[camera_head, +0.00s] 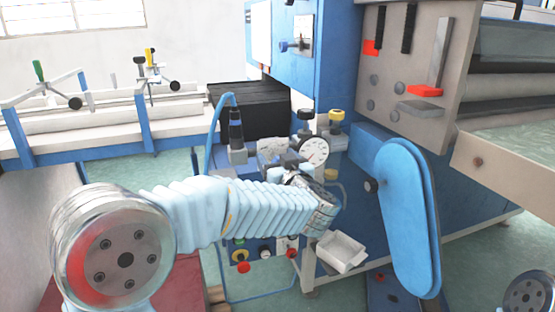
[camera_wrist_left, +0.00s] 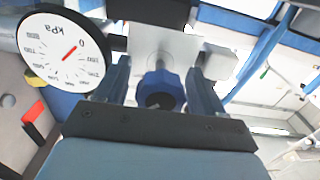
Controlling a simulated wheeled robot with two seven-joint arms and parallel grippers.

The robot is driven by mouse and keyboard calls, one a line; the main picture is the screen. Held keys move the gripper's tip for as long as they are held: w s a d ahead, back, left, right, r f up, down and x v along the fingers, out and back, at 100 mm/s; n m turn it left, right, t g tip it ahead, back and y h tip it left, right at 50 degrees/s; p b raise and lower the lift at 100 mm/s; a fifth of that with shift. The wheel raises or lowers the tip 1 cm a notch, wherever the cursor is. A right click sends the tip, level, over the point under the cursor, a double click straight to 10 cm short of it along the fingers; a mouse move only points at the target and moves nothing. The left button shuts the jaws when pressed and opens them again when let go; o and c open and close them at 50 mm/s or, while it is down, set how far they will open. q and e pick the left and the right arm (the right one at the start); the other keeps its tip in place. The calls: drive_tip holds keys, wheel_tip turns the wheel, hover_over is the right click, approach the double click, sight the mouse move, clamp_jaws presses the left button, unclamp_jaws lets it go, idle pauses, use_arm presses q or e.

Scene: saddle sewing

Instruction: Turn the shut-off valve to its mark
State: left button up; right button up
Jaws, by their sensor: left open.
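In the left wrist view a blue knob (camera_wrist_left: 160,90) on a metal stem shows between the two open fingers of my left gripper (camera_wrist_left: 160,85). A gap shows on each side of it. In the head view my left gripper (camera_head: 302,178) is beside the pressure gauge (camera_head: 314,150), partly hidden by my own arm. A blue lever valve (camera_head: 290,46) on a pale plate is higher up, on the blue cabinet, apart from the gripper. I cannot tell which blue part is the shut-off valve, and no mark is readable. My right gripper is not in view.
The gauge dial (camera_wrist_left: 66,52) is close by the left finger in the wrist view. A yellow-topped knob (camera_head: 336,116) stands near the gauge. A white tray (camera_head: 341,252) is below, and a blue guard arm (camera_head: 408,215) is at the right.

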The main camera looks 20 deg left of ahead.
use_arm(q)
drive_tip(key=c, duration=1)
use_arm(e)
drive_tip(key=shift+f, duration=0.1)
use_arm(q)
drive_tip(key=n+b, duration=0.3)
drive_tip(key=n, duration=0.2)
drive_tip(key=shift+a+f, duration=0.1)
drive_tip(key=n+b, duration=0.4)
drive_tip(key=n, duration=0.2)
drive_tip(key=shift+s+f, duration=0.1)
drive_tip(key=n+b, duration=0.3)
drive_tip(key=n, duration=0.1)
drive_tip(key=shift+a+f, duration=0.1)
drive_tip(key=shift+n+b, duration=1.2)
drive_tip(key=shift+n, duration=0.2)
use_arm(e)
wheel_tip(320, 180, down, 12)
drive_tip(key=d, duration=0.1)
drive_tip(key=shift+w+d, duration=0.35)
